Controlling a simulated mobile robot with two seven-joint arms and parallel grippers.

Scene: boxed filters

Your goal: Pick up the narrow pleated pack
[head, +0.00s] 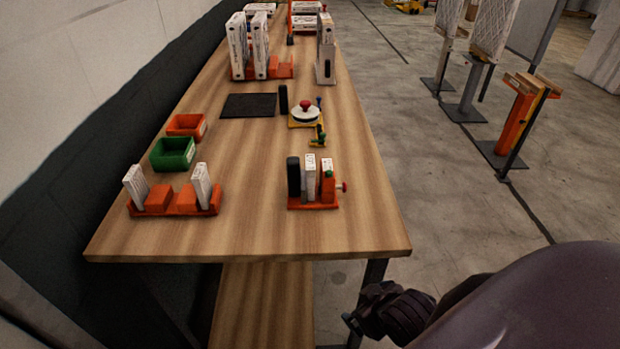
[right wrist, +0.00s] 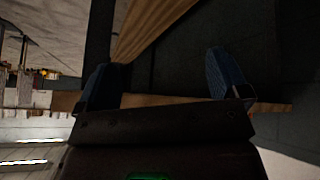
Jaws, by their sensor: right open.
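Several thin pale packs stand upright on the table (head: 250,240); I cannot tell for sure which is the narrow pleated pack. One white pack (head: 309,170) stands in the near right orange rack (head: 313,204), between a black block and another pale pack (head: 327,172). Two more, a left pack (head: 136,186) and a right pack (head: 201,184), lean in the near left orange rack (head: 185,209). My right gripper (head: 362,318) is low, beyond the table's near right corner, apart from everything. Its blue fingers are open and empty in the right wrist view (right wrist: 165,78). My left gripper is out of view.
A green bin (head: 172,153) and a red bin (head: 186,126) stand at left. A black mat (head: 248,105) and a white round device (head: 305,115) lie mid-table. Larger boxed filters (head: 238,45) stand farther back. The table's near edge is clear.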

